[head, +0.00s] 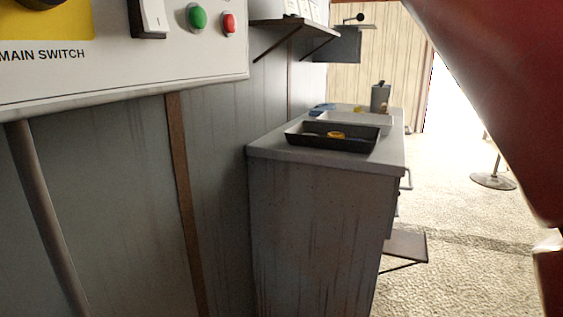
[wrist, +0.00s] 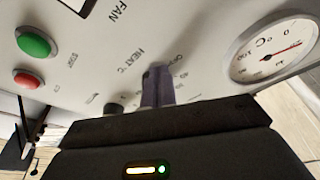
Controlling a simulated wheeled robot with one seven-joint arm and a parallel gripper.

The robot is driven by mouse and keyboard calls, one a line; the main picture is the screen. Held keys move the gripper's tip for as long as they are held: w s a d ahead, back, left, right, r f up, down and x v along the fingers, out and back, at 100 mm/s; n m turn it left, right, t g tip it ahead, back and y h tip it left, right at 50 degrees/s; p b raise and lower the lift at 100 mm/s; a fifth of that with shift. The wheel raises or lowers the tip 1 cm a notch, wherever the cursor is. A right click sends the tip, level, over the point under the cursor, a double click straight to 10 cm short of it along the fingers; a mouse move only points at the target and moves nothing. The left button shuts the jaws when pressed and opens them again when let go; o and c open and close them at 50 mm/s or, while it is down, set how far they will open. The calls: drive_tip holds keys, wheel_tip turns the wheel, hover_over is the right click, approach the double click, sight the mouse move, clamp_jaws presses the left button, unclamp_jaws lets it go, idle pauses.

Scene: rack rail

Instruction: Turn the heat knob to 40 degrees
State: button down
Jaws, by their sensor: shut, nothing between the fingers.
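The wrist view shows a white control panel (wrist: 215,22), seen tilted, with a "HEAT °C" label (wrist: 131,61). My gripper (wrist: 157,78) is close to the panel beside that label, its narrow grey-purple fingers together and empty. I cannot make out the heat knob's pointer or setting; the gripper's dark body hides the panel below the label. A small dark part (wrist: 114,108) shows left of the fingers, and I cannot tell whether it belongs to the knob. A round dial gauge (wrist: 274,49) with a red needle is at the right. The head view shows neither the heat knob nor my gripper.
The panel carries a green button (head: 197,17), a red button (head: 229,23) and a white rocker switch (head: 154,18). A grey cabinet (head: 300,220) with a black tray (head: 320,141) stands along the wall. My red arm covers the right side.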

drive_tip(key=shift+w+d+f+b, duration=0.1)
drive_tip(key=shift+w+f+b, duration=0.25)
drive_tip(key=shift+b, duration=0.05)
drive_tip(key=shift+w+d+f+b, duration=0.15)
drive_tip(key=shift+w+b, duration=0.05)
drive_tip(key=shift+w, duration=0.15)
drive_tip(key=shift+w+d+f+b, duration=0.1)
drive_tip(key=shift+w+d+b, duration=0.1)
drive_tip(key=shift+w, duration=0.1)
idle(0.4)
drive_tip(key=r+b+v, duration=0.1)
drive_tip(key=b+v, duration=0.1)
drive_tip(key=v, duration=0.3)
drive_tip(key=shift+d+f+b, duration=0.4)
drive_tip(key=shift+d, duration=0.25)
drive_tip(key=shift+w, duration=0.1)
